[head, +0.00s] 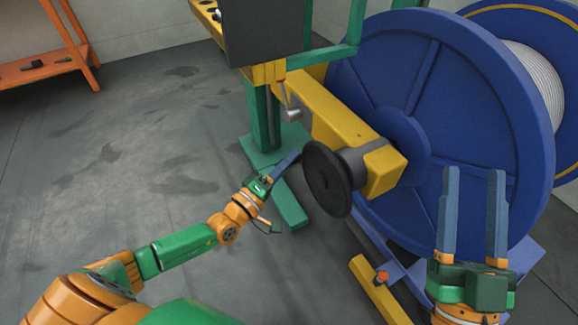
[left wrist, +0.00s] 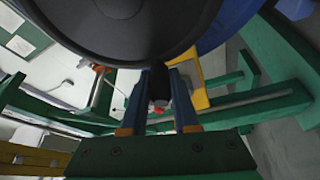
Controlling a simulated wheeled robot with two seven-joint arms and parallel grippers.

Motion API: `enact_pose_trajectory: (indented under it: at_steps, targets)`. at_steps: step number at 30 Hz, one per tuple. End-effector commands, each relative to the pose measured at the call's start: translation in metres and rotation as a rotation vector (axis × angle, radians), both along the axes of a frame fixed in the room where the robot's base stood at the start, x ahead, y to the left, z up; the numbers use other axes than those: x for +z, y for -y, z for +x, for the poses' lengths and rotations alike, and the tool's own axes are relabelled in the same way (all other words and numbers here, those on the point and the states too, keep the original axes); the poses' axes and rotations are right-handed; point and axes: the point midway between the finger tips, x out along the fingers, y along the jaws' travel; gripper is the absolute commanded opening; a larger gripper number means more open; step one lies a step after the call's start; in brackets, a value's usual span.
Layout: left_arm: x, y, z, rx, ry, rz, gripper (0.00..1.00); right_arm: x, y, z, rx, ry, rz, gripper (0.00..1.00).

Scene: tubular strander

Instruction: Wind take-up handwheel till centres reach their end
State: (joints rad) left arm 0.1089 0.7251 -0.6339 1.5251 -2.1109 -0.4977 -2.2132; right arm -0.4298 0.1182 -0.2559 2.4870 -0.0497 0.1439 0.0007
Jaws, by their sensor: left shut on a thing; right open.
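The black take-up handwheel (head: 322,182) sits on the end of a yellow beam (head: 335,110), in front of a large blue reel (head: 460,90). In the left wrist view the handwheel (left wrist: 110,22) fills the top. My left gripper (head: 295,156) is at the wheel's left side; in the left wrist view its fingers (left wrist: 160,88) are shut on a dark handle (left wrist: 159,78) below the wheel's rim. The head view does not show this handle clearly. My right gripper (head: 473,175) is open and empty in front of the blue reel. The centres cannot be made out.
A green post and foot (head: 262,150) stand behind my left gripper. A dark box (head: 262,32) is above it. A yellow bar with an orange knob (head: 382,277) lies low between the arms. An orange table (head: 45,62) is far left. The floor at left is clear.

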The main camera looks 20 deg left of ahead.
Motion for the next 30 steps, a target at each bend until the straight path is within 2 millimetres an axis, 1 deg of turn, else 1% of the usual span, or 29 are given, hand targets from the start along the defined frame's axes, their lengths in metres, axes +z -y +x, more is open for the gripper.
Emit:
enact_pose_trajectory:
  at_steps: [9,21,22,23,24,25,30]
  targets:
    - [0.0055,0.0005,-0.0001,0.000,0.039,0.048,0.00,0.0075,0.0002,-0.0061,0.005,0.049,0.012,0.52]
    - [0.0057,0.0007,-0.0002,-0.001,0.040,0.050,0.00,0.0081,0.0002,-0.0065,0.005,0.053,0.012,0.52]
    - [0.0057,0.0007,-0.0002,-0.001,0.040,0.050,0.37,0.0080,0.0002,-0.0065,0.005,0.053,0.012,0.52]
    - [0.0057,0.0007,-0.0002,-0.001,0.040,0.050,0.45,0.0080,0.0002,-0.0065,0.005,0.053,0.012,0.52]
    - [0.0056,0.0006,-0.0002,-0.001,0.040,0.050,0.55,0.0080,0.0002,-0.0065,0.005,0.052,0.012,0.52]
    - [0.0056,0.0006,-0.0002,-0.001,0.039,0.049,0.59,0.0079,0.0002,-0.0064,0.005,0.052,0.012,0.52]
    - [0.0054,0.0005,-0.0002,-0.001,0.039,0.049,0.59,0.0077,0.0002,-0.0062,0.005,0.052,0.012,0.52]
